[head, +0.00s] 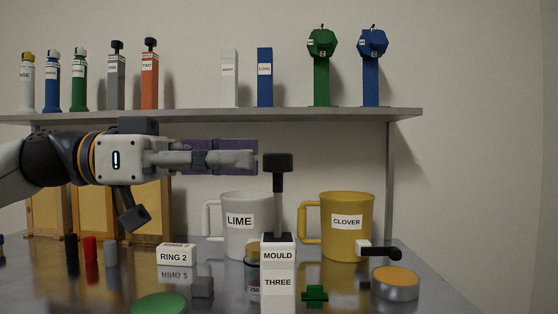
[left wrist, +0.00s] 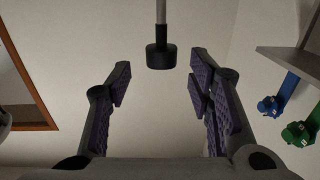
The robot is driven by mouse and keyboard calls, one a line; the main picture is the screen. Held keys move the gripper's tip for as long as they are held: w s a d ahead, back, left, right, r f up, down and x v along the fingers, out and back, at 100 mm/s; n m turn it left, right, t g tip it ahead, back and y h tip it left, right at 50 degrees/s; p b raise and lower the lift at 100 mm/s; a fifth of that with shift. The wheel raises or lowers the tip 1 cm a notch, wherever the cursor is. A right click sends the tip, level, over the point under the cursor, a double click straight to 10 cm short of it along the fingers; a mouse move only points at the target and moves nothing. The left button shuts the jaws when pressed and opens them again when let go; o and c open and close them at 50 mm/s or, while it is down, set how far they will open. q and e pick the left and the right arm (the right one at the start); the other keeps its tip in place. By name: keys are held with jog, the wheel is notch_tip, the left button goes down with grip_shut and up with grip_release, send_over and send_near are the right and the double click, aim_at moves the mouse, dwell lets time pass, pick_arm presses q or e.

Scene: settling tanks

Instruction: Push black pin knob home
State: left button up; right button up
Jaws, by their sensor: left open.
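The black pin knob (head: 277,163) stands upright on a grey stem above the white block marked MOULD THREE (head: 278,272). A length of stem shows between the knob and the block's black top. My left gripper (head: 254,158) lies level just left of the knob, at about its height, with a small gap in the picture. In the left wrist view the knob (left wrist: 161,56) appears upside down, centred beyond the open fingertips (left wrist: 160,85). Nothing is between the fingers, and contact does not show. My right gripper is not in view.
A white LIME mug (head: 239,238) and a yellow CLOVER mug (head: 347,240) stand behind the block. A RING 2 block (head: 175,254), a green piece (head: 315,293) and an orange-topped tin (head: 395,283) are nearby. A shelf (head: 200,115) with several upright items hangs above my arm.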

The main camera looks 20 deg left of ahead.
aim_at(278, 158)
pick_arm(q)
jog(key=x, duration=0.5)
jog(key=shift+d, duration=0.1)
jog(key=shift+w, duration=0.1)
jog(key=shift+c, duration=0.2)
